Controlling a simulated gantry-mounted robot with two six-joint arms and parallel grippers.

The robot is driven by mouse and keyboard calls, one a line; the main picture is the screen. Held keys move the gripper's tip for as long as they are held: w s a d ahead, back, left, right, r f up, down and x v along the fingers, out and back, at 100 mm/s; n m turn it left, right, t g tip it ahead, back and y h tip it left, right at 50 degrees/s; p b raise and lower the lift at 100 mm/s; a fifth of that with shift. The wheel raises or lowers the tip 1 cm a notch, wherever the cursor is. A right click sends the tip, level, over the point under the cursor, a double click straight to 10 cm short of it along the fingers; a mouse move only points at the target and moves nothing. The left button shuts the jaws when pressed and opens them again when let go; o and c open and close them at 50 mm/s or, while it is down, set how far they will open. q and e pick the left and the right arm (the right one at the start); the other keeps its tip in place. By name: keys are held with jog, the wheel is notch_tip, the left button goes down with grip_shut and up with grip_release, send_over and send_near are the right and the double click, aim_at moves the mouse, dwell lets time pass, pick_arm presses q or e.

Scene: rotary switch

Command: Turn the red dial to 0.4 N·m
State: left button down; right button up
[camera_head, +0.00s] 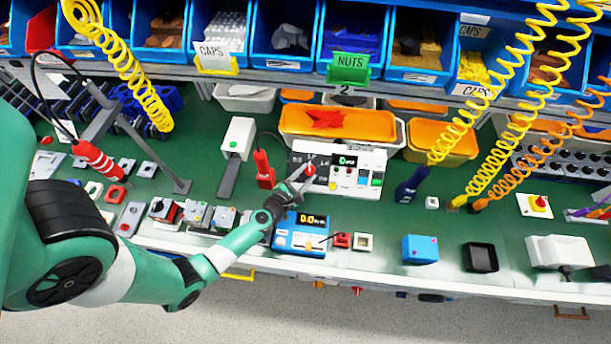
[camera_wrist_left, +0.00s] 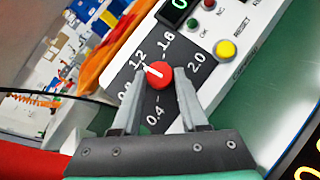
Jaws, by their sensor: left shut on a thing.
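The red dial (camera_wrist_left: 160,76) sits on a dark scale panel (camera_wrist_left: 136,66) of a white control box (camera_head: 337,173). The scale carries the marks 0.4, 0.8, 1.2, 1.6 and 2.0; in the left wrist view 0.4 lies just below the dial. A short white line shows on the dial's face, slanted; which mark it points to is hard to tell. My left gripper (camera_wrist_left: 159,88) is shut on the red dial, one finger on each side. In the head view the dial (camera_head: 310,169) shows beside the fingertips (camera_head: 303,178). My right gripper is not in view.
The box has a green display (camera_head: 346,160) and several buttons. A blue device (camera_head: 301,237) with a yellow-digit display stands in front, under my left wrist. A red screwdriver (camera_head: 264,170) stands left of the box. Coiled yellow hoses hang at right.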

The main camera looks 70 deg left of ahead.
pick_arm(q)
jog(key=n+y+b, duration=0.1)
jog(key=n+b, duration=0.1)
jog(key=n+y+b, duration=0.1)
jog(key=n, duration=0.1)
jog(key=shift+w+d+f+g+y, duration=0.25)
jog(key=shift+f+g+y, duration=0.05)
jog(key=shift+f+g, duration=0.1)
jog(key=n+g+y+b, duration=0.1)
jog(key=n+b, duration=0.1)
jog(key=n+g+y+b, duration=0.1)
jog(key=n, duration=0.1)
jog(key=shift+w+d+n+b, duration=0.15)
jog(key=shift+n+b, duration=0.2)
jog(key=shift+n, duration=0.05)
jog(key=n+g+b, duration=0.2)
jog(key=n+b, duration=0.1)
jog(key=n+g+y+b, duration=0.1)
jog(key=n+g+b, duration=0.2)
jog(key=n, duration=0.1)
jog(key=w+n+g+y+b, duration=0.1)
jog(key=n+g+b, duration=0.1)
jog(key=n+b, duration=0.1)
jog(key=shift+d+r+n+b, duration=0.15)
jog(key=shift+n+b, duration=0.15)
jog(key=shift+n, duration=0.4)
jog(key=shift+w+r+n+g+b, duration=0.1)
jog(key=shift+r+n+g+b, duration=0.15)
jog(key=shift+n+g+b, duration=0.85)
